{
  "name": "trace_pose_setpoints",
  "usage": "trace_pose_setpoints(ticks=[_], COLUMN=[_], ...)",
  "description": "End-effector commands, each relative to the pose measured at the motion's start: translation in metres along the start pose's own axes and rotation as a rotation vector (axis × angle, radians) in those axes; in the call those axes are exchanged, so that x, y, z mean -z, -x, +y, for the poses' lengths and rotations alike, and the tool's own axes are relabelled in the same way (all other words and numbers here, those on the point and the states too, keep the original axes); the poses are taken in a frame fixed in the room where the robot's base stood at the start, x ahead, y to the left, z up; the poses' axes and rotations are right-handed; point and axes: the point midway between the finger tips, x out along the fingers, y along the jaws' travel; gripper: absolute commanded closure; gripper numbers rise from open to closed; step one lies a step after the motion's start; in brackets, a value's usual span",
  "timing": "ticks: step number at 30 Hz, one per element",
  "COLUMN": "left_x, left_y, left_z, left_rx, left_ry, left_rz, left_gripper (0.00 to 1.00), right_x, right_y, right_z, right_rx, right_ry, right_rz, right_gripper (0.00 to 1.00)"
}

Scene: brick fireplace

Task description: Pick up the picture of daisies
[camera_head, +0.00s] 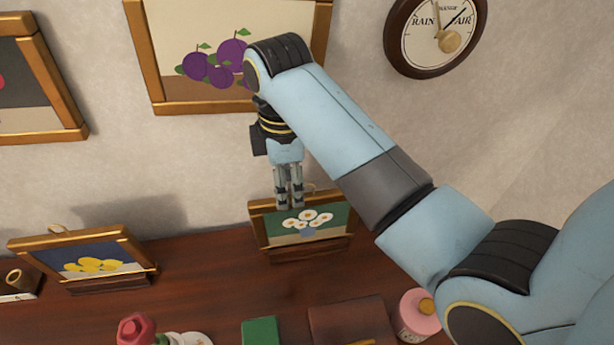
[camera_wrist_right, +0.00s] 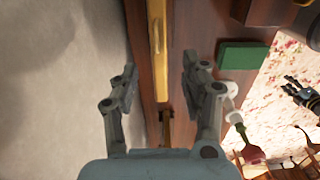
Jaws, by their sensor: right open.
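The picture of daisies (camera_head: 307,222) has a gold frame and white flowers on a green ground. It leans back on a wooden stand on the mantel, below the plum picture. My right gripper (camera_head: 291,206) points down at its top edge, a little left of the middle. In the right wrist view the open jaws (camera_wrist_right: 160,84) stand on either side of the line of the gold frame edge (camera_wrist_right: 157,35), with gaps on both sides. The fingertips hide part of the top edge in the head view. My left gripper is not seen in the head view.
A lemon picture (camera_head: 92,263) stands left on the mantel. A plum picture (camera_head: 175,60) and a round weather dial (camera_head: 425,35) hang on the wall.

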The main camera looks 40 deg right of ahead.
Motion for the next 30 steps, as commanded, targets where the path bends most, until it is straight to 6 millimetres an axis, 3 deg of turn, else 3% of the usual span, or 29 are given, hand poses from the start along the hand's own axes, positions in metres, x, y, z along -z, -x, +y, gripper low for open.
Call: trace_pose_setpoints(ticks=[11, 19, 30], left_x=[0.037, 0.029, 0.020], left_y=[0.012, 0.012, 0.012], left_z=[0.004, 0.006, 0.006], left_rx=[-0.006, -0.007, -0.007], left_ry=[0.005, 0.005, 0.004], left_rz=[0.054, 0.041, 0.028], left_gripper=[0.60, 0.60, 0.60], right_x=[0.005, 0.005, 0.005], right_y=[-0.048, -0.053, -0.053], right_z=[0.000, 0.000, 0.000], right_rx=[0.002, -0.001, -0.001], right_ry=[0.001, 0.000, 0.000], right_rz=[-0.001, 0.001, 0.001], right_gripper=[0.54, 0.54, 1.00])
